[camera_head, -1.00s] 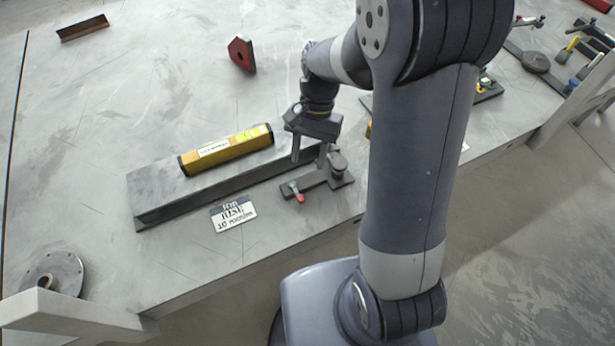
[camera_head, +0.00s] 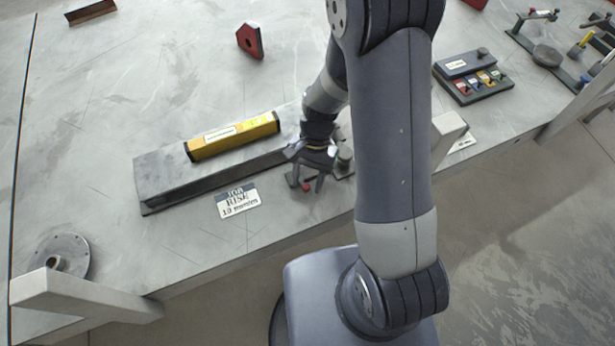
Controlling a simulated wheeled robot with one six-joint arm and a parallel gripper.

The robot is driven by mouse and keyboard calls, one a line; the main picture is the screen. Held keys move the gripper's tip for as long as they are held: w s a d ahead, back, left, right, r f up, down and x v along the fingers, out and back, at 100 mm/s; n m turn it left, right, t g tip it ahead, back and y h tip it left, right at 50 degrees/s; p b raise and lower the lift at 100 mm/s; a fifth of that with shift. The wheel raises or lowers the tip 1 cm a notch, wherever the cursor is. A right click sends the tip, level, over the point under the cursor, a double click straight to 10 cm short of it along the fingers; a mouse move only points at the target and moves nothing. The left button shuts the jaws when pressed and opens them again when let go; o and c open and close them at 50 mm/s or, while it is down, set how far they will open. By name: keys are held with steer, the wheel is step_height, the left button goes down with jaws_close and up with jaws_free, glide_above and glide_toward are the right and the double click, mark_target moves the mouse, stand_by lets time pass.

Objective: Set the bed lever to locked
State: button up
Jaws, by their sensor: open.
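A small lever with a red tip (camera_head: 306,187) sits on a dark base plate at the right end of the long grey bed (camera_head: 165,187). My gripper (camera_head: 306,182) is open over the lever, its fingers pointing down on either side of the red tip. I cannot tell whether they touch it. The gripper hides most of the lever and its base, so its setting cannot be read. A round dark green-grey knob (camera_head: 344,156) shows just right of the gripper.
A yellow level (camera_head: 232,136) lies on the bed. A red-faced block (camera_head: 250,41) stands behind. A panel with coloured switches (camera_head: 474,77) is to the right. The table's left part is mostly clear.

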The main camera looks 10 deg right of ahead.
jaws_close()
stand_by(0.4)
